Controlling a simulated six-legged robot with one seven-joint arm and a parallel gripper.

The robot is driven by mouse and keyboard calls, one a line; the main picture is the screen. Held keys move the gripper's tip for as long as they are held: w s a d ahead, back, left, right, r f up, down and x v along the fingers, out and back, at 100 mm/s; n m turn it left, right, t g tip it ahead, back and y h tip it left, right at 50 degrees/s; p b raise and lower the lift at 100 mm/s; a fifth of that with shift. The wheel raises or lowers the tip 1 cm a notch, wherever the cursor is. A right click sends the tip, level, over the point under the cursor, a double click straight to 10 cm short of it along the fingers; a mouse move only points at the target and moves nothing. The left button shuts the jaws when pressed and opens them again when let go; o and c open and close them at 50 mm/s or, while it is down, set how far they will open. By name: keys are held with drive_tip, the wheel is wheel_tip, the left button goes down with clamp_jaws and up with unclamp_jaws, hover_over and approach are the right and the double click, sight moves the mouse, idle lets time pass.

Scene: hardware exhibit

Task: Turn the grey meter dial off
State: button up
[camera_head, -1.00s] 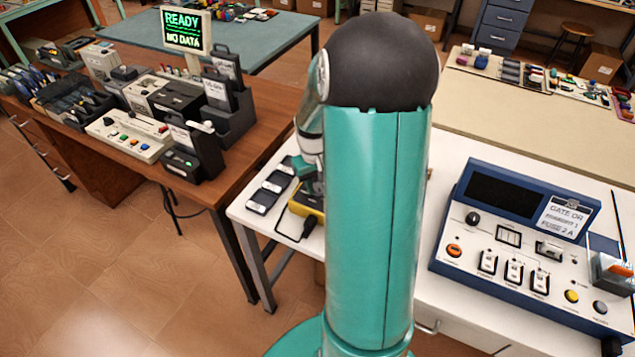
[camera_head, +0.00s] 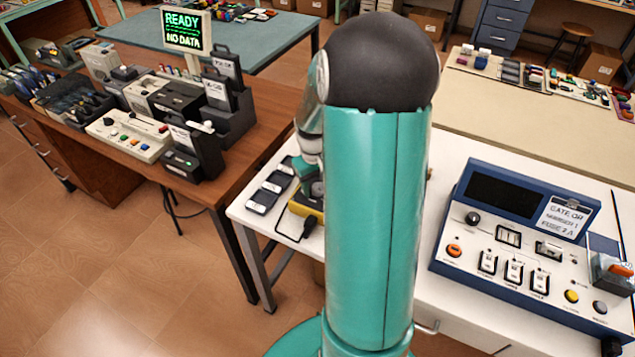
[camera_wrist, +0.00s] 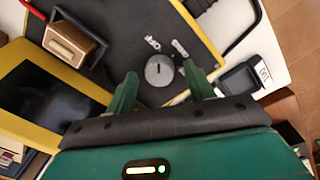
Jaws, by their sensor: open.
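The grey meter dial (camera_wrist: 159,71) is a round knob with a dark slot mark, on the dark face of a yellow-edged meter (camera_wrist: 207,22). My gripper (camera_wrist: 160,78) is open, with one green finger on each side of the dial. Whether the fingers touch the dial or hover above it I cannot tell. In the head view the meter (camera_head: 306,210) shows only partly on the white table, mostly hidden behind my arm.
A dark screen (camera_wrist: 45,100) and a tan block-shaped part (camera_wrist: 70,42) are on the meter left of the dial. Small dark devices (camera_head: 270,185) lie left of the meter. A blue-framed console (camera_head: 520,245) stands to the right on the white table.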

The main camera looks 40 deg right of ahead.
sight(315, 188)
drive_tip(key=shift+r, duration=0.1)
wheel_tip(315, 188, up, 14)
drive_tip(key=shift+a+f, duration=0.2)
drive_tip(key=shift+a, duration=0.2)
drive_tip(key=shift+w, duration=0.1)
drive_tip(key=s+a+r+n+t, duration=0.1)
drive_tip(key=s+a+r+t, duration=0.1)
drive_tip(key=a, duration=0.6)
drive_tip(key=s+a+r+t, duration=0.2)
drive_tip(key=s+a, duration=0.3)
drive_tip(key=a, duration=0.4)
drive_tip(key=s+a+r+n+t, duration=0.1)
drive_tip(key=s+a+r, duration=0.3)
drive_tip(key=a, duration=0.5)
drive_tip(key=shift+a+r+n+t+y, duration=0.2)
drive_tip(key=shift+n+t+y, duration=0.1)
drive_tip(key=shift+t+y, duration=0.1)
drive_tip(key=shift+s, duration=0.1)
drive_tip(key=c, duration=0.4)
drive_tip(key=shift+o, duration=0.2)
drive_tip(key=shift+d, duration=0.15)
